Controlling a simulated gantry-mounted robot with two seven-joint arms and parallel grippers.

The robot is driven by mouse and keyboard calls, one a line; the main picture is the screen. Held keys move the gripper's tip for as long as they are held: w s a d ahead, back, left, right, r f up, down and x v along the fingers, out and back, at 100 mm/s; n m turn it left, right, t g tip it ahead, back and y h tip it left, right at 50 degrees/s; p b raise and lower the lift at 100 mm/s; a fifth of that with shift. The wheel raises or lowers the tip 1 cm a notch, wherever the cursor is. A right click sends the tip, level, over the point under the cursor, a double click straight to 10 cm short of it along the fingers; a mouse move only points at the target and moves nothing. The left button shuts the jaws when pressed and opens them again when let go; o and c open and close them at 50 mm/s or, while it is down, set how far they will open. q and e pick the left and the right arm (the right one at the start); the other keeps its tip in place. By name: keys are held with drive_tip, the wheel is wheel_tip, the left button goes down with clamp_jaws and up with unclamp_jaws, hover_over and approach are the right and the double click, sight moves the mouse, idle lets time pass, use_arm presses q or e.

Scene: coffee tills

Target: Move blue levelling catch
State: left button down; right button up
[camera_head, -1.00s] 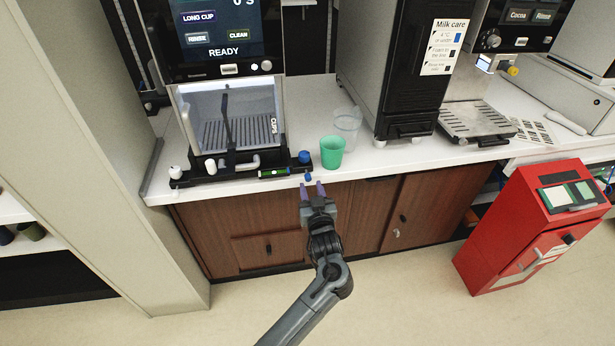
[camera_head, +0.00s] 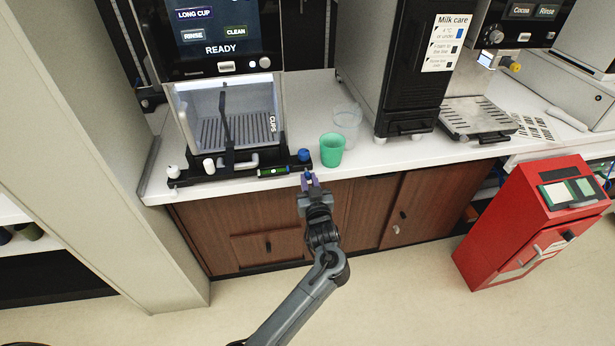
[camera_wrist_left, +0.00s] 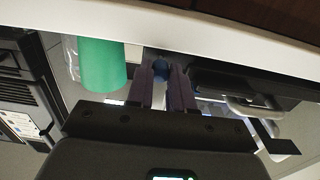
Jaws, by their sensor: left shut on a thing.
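The blue levelling catch (camera_head: 307,174) is a small blue piece at the front edge of the counter, below a round blue knob (camera_head: 304,155) at the right end of the coffee machine's black base (camera_head: 220,174). My left gripper (camera_head: 309,179) comes up from below and is shut on the catch, its purple fingers hiding most of it. In the left wrist view a blue rounded piece (camera_wrist_left: 161,67) shows between the two fingertips. I cannot tell whether the catch has shifted. My right gripper is not in view.
A green cup (camera_head: 332,149) and a clear cup (camera_head: 347,119) stand just right of the base. A green level vial (camera_head: 273,170) lies along the base's front. Brown cabinet doors (camera_head: 365,215) are below the counter. A red bin (camera_head: 525,225) stands at the right.

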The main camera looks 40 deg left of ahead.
use_arm(q)
drive_tip(key=shift+w+a, duration=0.3)
drive_tip(key=shift+a, duration=0.15)
idle(0.3)
drive_tip(key=c, duration=0.9)
unclamp_jaws()
drive_tip(key=shift+d, duration=0.1)
